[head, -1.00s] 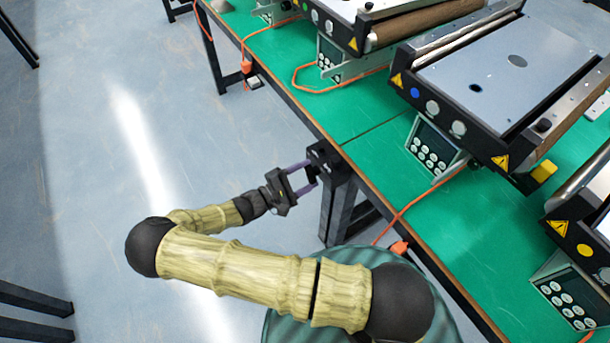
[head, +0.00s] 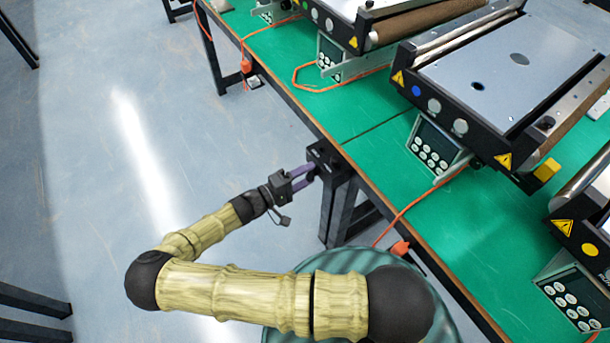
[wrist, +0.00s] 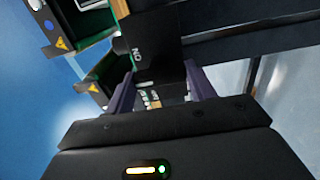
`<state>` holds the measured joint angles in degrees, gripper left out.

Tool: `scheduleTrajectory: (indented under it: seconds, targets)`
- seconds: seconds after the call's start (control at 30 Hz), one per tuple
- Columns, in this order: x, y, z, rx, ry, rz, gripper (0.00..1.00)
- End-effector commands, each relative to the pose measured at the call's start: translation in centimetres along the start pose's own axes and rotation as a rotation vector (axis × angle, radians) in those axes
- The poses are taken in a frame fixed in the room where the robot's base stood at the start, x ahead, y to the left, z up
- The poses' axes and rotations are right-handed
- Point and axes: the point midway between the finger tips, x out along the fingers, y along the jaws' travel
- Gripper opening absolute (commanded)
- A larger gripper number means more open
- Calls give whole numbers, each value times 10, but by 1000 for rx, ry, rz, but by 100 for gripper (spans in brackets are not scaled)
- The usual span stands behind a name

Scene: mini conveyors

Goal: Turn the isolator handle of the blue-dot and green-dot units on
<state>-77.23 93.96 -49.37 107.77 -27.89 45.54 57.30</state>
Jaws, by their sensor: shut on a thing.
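The blue-dot unit (head: 500,82) is a conveyor on the green table, with a blue dot on its black side. A black isolator box (head: 323,153) is fixed at the table edge in front of it; the wrist view shows white "ON" lettering on the box (wrist: 140,52). My gripper (head: 306,174) is at this box, its purple fingers shut on the isolator handle, which is mostly hidden between them. The fingers also show in the wrist view (wrist: 161,88).
A yellow-dot unit (head: 588,240) stands at the lower right. Keypad panels (head: 432,148) face the table edge, and orange cables (head: 400,215) run across the table and over its edge.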

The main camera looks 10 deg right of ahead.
Motion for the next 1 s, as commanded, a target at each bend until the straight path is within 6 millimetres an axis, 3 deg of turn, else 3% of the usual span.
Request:
scheduleTrajectory:
  seconds: [0.37, 0.4, 0.5, 1.0]
  targets:
    - [-1, -1, 0, 13, 2, -3, 32]
    - [-1, -1, 0, 13, 2, -3, 56]
    - [-1, -1, 0, 12, 2, -3, 76]
    - [-2, -1, 0, 9, -1, -1, 76]
